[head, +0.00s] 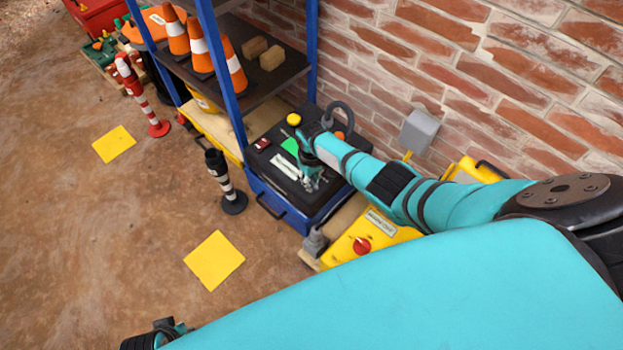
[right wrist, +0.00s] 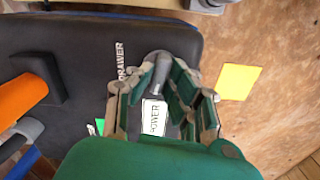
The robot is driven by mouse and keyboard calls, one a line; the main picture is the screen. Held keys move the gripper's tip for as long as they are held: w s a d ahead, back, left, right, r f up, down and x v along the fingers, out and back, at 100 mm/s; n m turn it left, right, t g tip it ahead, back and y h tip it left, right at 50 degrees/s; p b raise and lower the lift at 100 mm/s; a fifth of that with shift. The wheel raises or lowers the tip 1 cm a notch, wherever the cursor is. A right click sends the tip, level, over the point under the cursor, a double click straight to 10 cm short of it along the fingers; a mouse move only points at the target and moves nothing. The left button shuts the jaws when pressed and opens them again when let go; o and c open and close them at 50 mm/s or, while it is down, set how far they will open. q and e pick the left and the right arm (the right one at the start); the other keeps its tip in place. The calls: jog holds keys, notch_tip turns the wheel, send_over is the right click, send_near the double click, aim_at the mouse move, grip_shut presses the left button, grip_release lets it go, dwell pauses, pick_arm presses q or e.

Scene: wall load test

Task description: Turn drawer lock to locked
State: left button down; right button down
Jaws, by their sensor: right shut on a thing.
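The blue drawer cabinet (head: 283,205) with a dark top stands against the brick wall in the head view. My right gripper (head: 312,183) is over the right part of its top. In the right wrist view, my right gripper (right wrist: 167,95) is shut on a grey lever (right wrist: 158,70) beside the word DRAWER, which looks like the drawer lock. The fingers hide part of the lever, and I cannot read its setting. A white POWER label (right wrist: 154,117) shows between the fingers.
A yellow box with a red knob (head: 362,245) stands right of the cabinet. A shelf with orange cones (head: 233,66) is behind it, to the left. A black-and-white post (head: 228,190) stands in front. Yellow floor squares (head: 214,260) lie on open ground.

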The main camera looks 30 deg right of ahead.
jog(key=shift+n, duration=1)
pick_arm(q)
jog(key=shift+f, duration=0.25)
jog(key=shift+s+f, duration=0.1)
pick_arm(e)
jog(key=c, duration=1.3)
grip_release()
pick_arm(q)
jog(key=shift+w, duration=0.25)
jog(key=shift+r, duration=0.2)
